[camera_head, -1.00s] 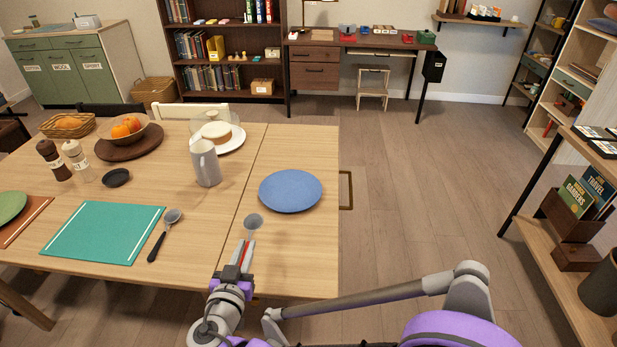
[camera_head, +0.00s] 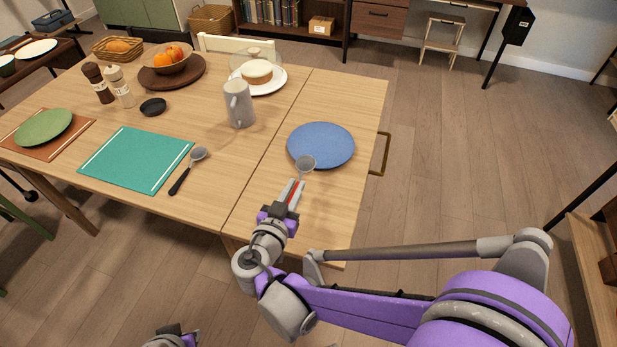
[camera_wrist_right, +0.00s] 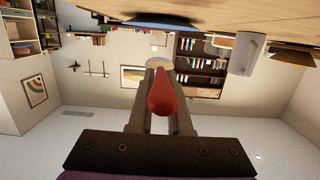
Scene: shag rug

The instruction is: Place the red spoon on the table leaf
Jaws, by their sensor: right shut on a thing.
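My right gripper (camera_head: 291,194) is shut on the red spoon (camera_head: 305,164), whose grey bowl points away from me. Its red handle (camera_wrist_right: 166,95) lies between the fingers in the right wrist view. The spoon is over the table leaf (camera_head: 338,100), the right section of the wooden table beyond the seam. In the head view its bowl overlaps the near edge of a blue plate (camera_head: 321,146). The wrist view shows the spoon apart from the tabletop. My left gripper (camera_head: 172,332) shows only partly at the bottom edge, and its fingers cannot be made out.
A black-handled spoon (camera_head: 188,172) lies beside a teal placemat (camera_head: 135,157), left of the seam. The leaf's near part (camera_head: 325,215) is bare.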

